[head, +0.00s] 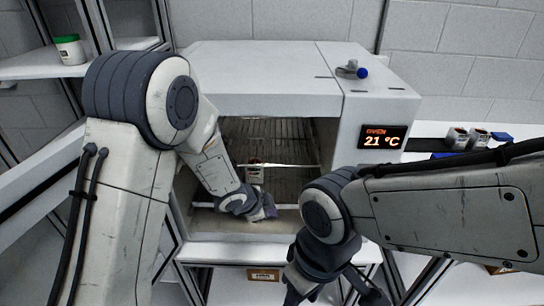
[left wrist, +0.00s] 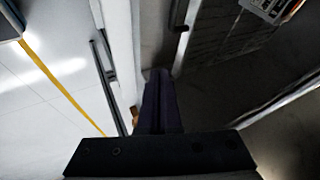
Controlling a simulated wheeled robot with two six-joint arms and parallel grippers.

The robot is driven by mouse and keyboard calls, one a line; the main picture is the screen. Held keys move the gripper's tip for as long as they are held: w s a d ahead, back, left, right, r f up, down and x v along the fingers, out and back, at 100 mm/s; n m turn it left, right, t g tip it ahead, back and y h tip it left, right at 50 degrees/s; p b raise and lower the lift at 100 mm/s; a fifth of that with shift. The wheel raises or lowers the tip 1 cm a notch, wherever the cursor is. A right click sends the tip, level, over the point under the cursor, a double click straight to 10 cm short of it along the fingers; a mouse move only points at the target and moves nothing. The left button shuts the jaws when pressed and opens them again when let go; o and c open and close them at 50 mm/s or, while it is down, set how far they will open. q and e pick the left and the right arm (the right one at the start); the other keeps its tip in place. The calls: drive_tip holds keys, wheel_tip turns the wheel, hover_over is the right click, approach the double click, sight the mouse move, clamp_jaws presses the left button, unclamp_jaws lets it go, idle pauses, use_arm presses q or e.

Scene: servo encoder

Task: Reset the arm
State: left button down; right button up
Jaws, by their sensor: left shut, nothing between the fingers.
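My left arm reaches down to the open front of the white oven (head: 265,80). My left gripper (head: 264,211) is shut and empty at the oven's lower front edge. Its closed dark fingers also show in the left wrist view (left wrist: 161,100). A small labelled container (head: 255,174) stands on the rack inside the oven, beyond the left gripper; a labelled item shows at the top right of the left wrist view (left wrist: 266,8). My right gripper (head: 333,294) hangs low in front of the oven, its fingers spread apart and partly cut off by the bottom edge.
The oven display (head: 384,138) reads 21 °C. A grey item with a blue knob (head: 353,71) lies on the oven top. Small containers (head: 457,138) stand on the right bench. A green-lidded jar (head: 70,49) stands on the left shelf.

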use_arm(q)
drive_tip(key=s+a+r+n+y, duration=0.25)
drive_tip(key=s+r+n, duration=0.25)
drive_tip(key=s+r, duration=0.35)
drive_tip(key=s+a+r+n+g, duration=0.1)
drive_tip(key=s+r+n+g, duration=0.1)
drive_tip(key=s, duration=0.8)
drive_tip(key=s+a+r+n+g+y, duration=0.1)
drive_tip(key=s+r+n+g, duration=0.1)
drive_tip(key=s, duration=0.9)
drive_tip(key=shift+n+g, duration=0.4)
drive_tip(key=shift+g, duration=0.4)
